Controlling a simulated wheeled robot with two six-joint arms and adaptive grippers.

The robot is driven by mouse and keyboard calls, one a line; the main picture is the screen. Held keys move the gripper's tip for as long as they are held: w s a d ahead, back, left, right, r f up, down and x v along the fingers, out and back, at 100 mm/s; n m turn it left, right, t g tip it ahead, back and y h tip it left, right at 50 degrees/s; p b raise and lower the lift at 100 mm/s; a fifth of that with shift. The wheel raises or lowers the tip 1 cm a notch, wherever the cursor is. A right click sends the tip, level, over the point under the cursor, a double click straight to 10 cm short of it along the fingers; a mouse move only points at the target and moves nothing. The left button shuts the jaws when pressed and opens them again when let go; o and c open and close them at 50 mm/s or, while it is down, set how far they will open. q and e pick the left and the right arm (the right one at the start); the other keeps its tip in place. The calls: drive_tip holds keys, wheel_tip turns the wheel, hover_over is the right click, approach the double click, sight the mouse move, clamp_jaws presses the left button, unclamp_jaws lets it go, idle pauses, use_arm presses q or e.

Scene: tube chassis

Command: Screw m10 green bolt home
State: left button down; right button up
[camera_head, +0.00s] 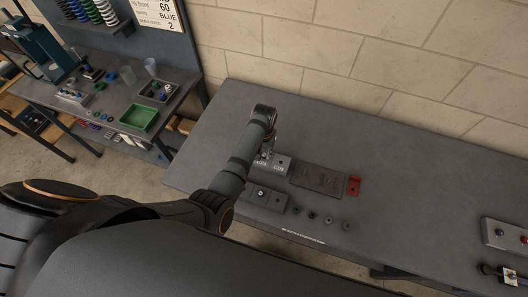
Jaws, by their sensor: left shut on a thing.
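My left arm reaches in from the left over the grey workbench, and its wrist bends down at a light metal block (281,164) with dark markings. My left gripper (265,154) is at the left part of this block, mostly hidden by my wrist. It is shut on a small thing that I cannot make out. No green bolt can be told apart here; it may be hidden by the gripper. My right gripper is not in view.
A dark block (268,198), a flat dark tray (318,180), a red block (354,186) and several small dark round parts (329,220) lie close by. A button panel (506,236) is at far right. The bench between is clear. A green bin (139,117) stands on another bench.

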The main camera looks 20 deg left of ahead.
use_arm(q)
drive_tip(key=shift+m, duration=0.4)
drive_tip(key=m, duration=0.3)
drive_tip(key=shift+f+m, duration=0.1)
drive_tip(key=shift+m, duration=0.8)
drive_tip(key=m, duration=0.2)
drive_tip(key=shift+m, duration=1.5)
drive_tip(key=shift+m, duration=1.2)
drive_tip(key=m, duration=0.2)
drive_tip(key=shift+m, duration=0.4)
